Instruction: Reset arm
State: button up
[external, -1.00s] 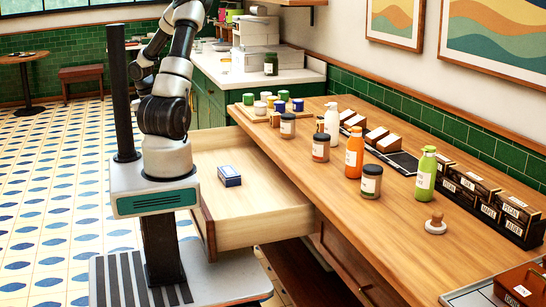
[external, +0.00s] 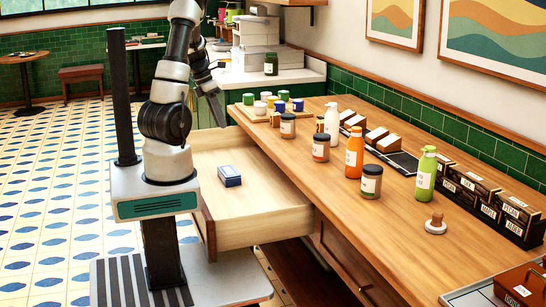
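My arm rises from its base at the left in the external view, beside the open drawer. My gripper (external: 212,98) hangs in the air to the right of my upper arm links, above the far left part of the drawer, with its fingers pointing down. It is seen edge-on and small, so I cannot tell whether it is open or shut. No object shows at its fingertips.
The open wooden drawer (external: 262,228) holds a small blue box (external: 229,176). The wooden counter (external: 325,195) carries an orange bottle (external: 354,152), a green bottle (external: 426,174), several jars and a stamp (external: 436,225). Floor at the left (external: 45,200) is clear.

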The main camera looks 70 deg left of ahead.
jog(key=w+d+r+m, duration=0.5)
jog(key=d+r+m, duration=0.1)
jog(key=d+m, duration=0.45)
jog(key=w+d+r+m, duration=0.5)
jog(key=d+r+m, duration=0.2)
jog(key=d+m, duration=0.35)
jog(key=s+d+r+m+t+y+p, duration=0.1)
jog(key=s+d+r+m, duration=0.1)
jog(key=s+d+m, duration=0.4)
jog(key=s+d+r+m+t, duration=0.1)
jog(key=s+d+r+m, duration=0.1)
jog(key=d+m, duration=0.7)
notch_tip(320, 180, down, 21)
jog(key=a+m+b, duration=0.1)
jog(key=b, duration=1.9)
jog(key=shift+a+r, duration=0.15)
